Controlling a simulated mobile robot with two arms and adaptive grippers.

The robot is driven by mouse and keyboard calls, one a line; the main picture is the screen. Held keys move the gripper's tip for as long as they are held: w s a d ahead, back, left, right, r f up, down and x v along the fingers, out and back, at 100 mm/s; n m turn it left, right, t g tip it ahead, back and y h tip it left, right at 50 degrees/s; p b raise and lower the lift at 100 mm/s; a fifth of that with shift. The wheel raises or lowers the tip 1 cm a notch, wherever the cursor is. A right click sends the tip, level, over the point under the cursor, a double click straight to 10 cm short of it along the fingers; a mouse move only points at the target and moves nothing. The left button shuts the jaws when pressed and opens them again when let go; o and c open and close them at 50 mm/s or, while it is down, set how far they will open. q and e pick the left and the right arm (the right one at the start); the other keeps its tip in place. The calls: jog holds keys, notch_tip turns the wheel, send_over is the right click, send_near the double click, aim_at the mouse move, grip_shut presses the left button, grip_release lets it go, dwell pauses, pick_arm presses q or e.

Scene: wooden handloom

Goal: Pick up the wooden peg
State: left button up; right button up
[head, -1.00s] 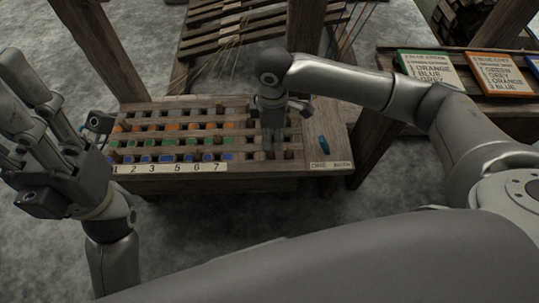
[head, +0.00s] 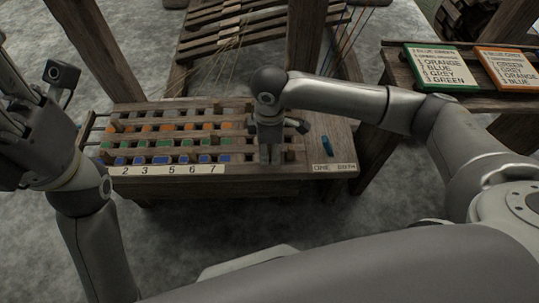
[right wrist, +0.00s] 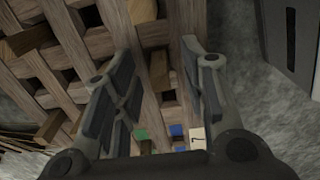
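Several wooden pegs stand in the slotted wooden board (head: 315,112) of the loom. In the right wrist view, one wooden peg (right wrist: 158,70) shows between the fingers of my right gripper (right wrist: 158,92), with a gap on either side. Another peg (right wrist: 142,11) is farther up, and one (right wrist: 30,40) is to the left. I cannot tell which peg the task means. In the head view my right gripper (head: 270,150) points down over the right part of the board and hides the slots beneath it. My left gripper (head: 22,120) is off the board at the left edge, partly cut off.
The board has rows of orange, green and blue slots and a number strip (head: 165,170) along its front. A small blue piece (head: 325,146) lies at its right end. Wooden posts (head: 305,40) rise behind.

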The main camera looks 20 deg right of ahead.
jog(key=c, duration=0.8)
jog(key=shift+r, duration=0.2)
